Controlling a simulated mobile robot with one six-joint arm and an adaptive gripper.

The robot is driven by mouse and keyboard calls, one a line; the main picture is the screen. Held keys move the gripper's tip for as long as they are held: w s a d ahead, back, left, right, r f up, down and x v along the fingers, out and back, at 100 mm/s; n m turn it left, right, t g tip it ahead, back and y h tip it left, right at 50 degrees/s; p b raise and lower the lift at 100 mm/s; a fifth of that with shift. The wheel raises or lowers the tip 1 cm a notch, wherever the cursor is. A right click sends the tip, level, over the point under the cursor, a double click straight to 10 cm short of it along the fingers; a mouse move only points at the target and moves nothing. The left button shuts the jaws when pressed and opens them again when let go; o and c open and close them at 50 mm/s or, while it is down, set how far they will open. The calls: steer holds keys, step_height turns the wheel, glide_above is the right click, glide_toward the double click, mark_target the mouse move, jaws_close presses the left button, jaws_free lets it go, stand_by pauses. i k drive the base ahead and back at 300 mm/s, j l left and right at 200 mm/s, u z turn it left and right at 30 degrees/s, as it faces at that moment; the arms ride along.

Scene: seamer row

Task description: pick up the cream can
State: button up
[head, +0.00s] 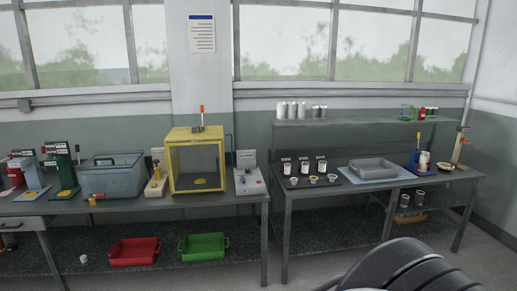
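A small cream-coloured can (424,162) stands at the right end of the right bench, close to a blue device (415,157). It is small in the picture, and I cannot tell whether it sits on the device or just in front of it. A small whitish object (83,258) lies on the lower shelf of the left bench, too small to make out. My gripper is not in view. A dark rounded part of my own body fills the bottom right.
The right bench (440,185) carries a grey tray (374,168) and several small pots. Above it, a shelf (365,121) holds several cans. The left bench holds a yellow-framed box (196,130) and a blue-grey tank (112,176). Red (135,252) and green (203,246) bins sit below.

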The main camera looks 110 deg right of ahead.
mark_target(424, 159)
steer(key=l+z, duration=0.1)
steer(key=z, duration=4.85)
steer(key=i+j+z, duration=0.1)
steer(key=i, duration=0.4)
steer(key=i+j+z, duration=0.1)
steer(key=i, duration=0.45)
steer(key=i+j+z, duration=0.1)
steer(key=i, duration=0.4)
steer(key=i+j+z, duration=0.1)
steer(key=i+j, duration=0.2)
steer(key=i, duration=0.2)
steer(key=i+l+z, duration=0.25)
steer(key=i, duration=0.75)
steer(key=i+z, duration=0.2)
steer(key=i, duration=0.8)
steer(key=i+j+u, duration=0.15)
steer(key=i+u, duration=1.1)
steer(key=i+l+u, duration=0.2)
steer(key=u, duration=0.25)
steer(key=i+l+u, duration=0.5)
steer(key=i+u, duration=0.15)
